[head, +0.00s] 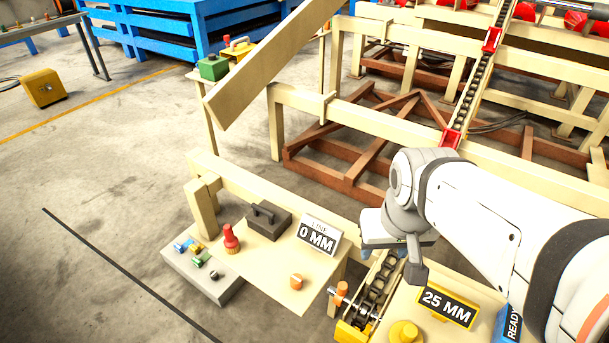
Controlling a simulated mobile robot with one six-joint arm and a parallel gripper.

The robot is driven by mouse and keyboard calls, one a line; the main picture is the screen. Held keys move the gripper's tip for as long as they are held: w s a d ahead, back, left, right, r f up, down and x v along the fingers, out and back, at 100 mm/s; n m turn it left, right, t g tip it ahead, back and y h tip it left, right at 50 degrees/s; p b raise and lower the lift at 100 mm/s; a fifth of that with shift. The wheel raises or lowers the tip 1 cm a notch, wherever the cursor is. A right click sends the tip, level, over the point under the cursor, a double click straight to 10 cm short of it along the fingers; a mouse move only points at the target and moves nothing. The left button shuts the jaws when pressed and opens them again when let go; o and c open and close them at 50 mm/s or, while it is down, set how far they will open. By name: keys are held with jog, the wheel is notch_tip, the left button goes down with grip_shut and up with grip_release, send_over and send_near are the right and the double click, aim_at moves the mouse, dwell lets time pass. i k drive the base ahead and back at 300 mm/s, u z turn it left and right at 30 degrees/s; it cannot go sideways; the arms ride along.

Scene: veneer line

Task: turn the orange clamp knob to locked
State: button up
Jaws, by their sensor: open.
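Two small orange pieces show in the head view. One is an orange knob (296,281) standing on the front corner of the beige bench top. The other is an orange T-shaped piece (341,289) beside the yellow chain unit (352,330). I cannot tell which is the clamp knob, and no locked mark is readable. My gripper (392,260) is open over the chain track, right of and above both orange pieces and apart from them. Its fingers are partly hidden by its own body, and nothing shows between them.
A sign reading "0 MM" (317,237), a dark block with a handle (264,220) and a red-topped brush-like piece (231,240) stand on the bench. A "25 MM" sign (448,306) and a yellow round piece (404,332) are at right. A slanted beam (270,65) rises behind.

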aim_at(296, 280)
jog(key=z, duration=0.2)
jog(key=k, duration=1)
jog(key=u, duration=0.5)
jog(key=i, duration=1)
